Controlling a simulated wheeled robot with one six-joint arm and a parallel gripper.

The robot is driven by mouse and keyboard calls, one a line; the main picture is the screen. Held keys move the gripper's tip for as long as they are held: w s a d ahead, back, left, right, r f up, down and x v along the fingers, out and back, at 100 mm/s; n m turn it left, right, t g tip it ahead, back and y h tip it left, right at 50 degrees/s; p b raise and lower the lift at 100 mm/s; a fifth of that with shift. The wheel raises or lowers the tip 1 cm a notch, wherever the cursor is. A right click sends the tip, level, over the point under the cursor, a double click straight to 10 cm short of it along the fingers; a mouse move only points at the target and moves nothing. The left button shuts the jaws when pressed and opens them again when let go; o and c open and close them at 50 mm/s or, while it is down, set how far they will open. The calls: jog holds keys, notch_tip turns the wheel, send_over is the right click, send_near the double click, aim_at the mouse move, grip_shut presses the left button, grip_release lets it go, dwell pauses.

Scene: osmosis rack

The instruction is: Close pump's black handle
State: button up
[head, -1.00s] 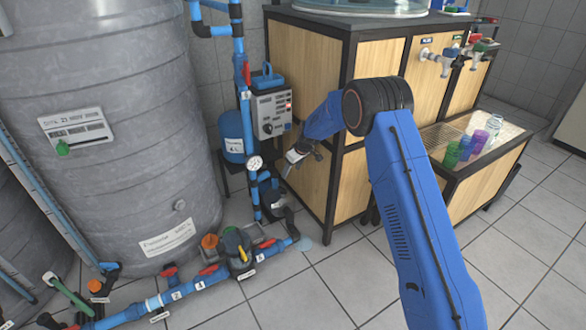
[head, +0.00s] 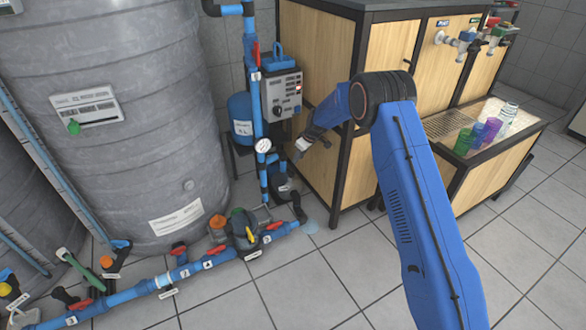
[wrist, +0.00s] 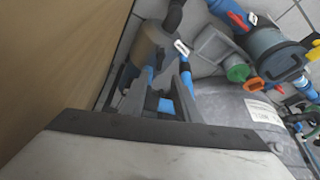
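The dark pump (head: 283,186) sits low behind the blue pipes, beside the wooden cabinet. A black elbow (head: 299,208) joins it near the floor. I cannot clearly make out which dark part is its black handle. My gripper (head: 300,154) hangs above and slightly right of the pump, near the cabinet's side. In the wrist view my gripper (wrist: 158,92) has its two grey fingers apart, with blue pipe and a black band showing between and beyond them. A brownish cylinder (wrist: 150,45), likely the pump body, lies just beyond the fingertips. No contact is clear.
The wooden cabinet (head: 318,180) stands close on the right. A large grey tank (head: 120,150) is left. A valved blue pipe (head: 200,266) runs along the floor.

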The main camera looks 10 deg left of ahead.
aim_at(292, 172)
jog(key=x, duration=1.1)
jog(key=shift+w+a+f, duration=0.15)
jog(key=shift+a+f, duration=0.05)
jog(key=shift+f, duration=0.1)
grip_shut()
